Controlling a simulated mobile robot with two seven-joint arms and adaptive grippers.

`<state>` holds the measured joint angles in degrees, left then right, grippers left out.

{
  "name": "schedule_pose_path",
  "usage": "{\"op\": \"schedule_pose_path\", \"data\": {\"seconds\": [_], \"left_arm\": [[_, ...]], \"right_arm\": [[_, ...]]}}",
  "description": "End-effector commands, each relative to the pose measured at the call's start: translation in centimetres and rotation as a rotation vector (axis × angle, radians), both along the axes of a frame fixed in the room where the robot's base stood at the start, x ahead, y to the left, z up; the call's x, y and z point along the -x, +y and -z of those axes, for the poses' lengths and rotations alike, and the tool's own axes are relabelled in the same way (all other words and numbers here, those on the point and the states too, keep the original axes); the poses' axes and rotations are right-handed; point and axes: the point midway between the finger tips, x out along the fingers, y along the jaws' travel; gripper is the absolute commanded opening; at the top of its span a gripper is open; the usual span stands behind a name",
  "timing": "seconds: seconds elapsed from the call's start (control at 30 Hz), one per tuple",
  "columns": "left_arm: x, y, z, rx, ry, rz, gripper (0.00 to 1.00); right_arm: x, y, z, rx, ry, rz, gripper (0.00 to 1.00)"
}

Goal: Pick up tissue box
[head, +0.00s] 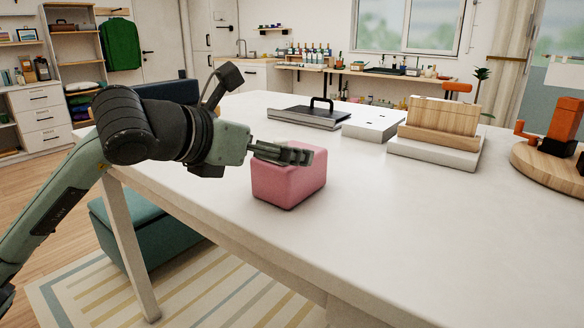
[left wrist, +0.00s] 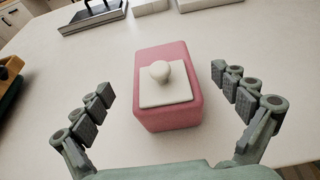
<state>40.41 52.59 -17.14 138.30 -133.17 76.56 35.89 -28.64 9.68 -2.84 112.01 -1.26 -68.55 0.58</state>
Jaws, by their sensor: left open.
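A pink tissue box (head: 290,184) stands on the white table near its front edge. In the left wrist view the tissue box (left wrist: 168,112) has a pale square plate with a round knob on top. My left gripper (head: 285,153) comes in from the left, over the top of the box. In the left wrist view the left gripper (left wrist: 170,112) is open, with the box in the space between its spread fingers. Neither finger is seen touching it. In the head view the gripper hides the plate and knob.
The white table (head: 400,215) is bare to the right of the box. Behind stand a dark tray with a handle (head: 308,117), a white block (head: 372,126), a wooden block on a white base (head: 436,126) and a round wooden board (head: 545,165).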

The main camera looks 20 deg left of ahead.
Motion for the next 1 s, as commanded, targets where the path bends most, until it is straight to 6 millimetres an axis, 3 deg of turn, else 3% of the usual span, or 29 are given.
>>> {"op": "schedule_pose_path", "data": {"seconds": [0.23,0.53,1.0], "left_arm": [[-3.1,-1.4,1.1,0.002,0.002,0.002,0.97],[-3.6,-1.6,1.5,-0.001,0.000,0.001,0.97],[-3.6,-1.6,1.5,0.001,0.000,0.002,0.40]], "right_arm": [[0.1,-0.1,2.2,-0.009,0.009,0.002,0.00],[0.1,-0.2,2.5,-0.008,0.009,0.002,0.00],[0.1,-0.2,2.5,-0.008,0.010,0.002,0.00]]}}
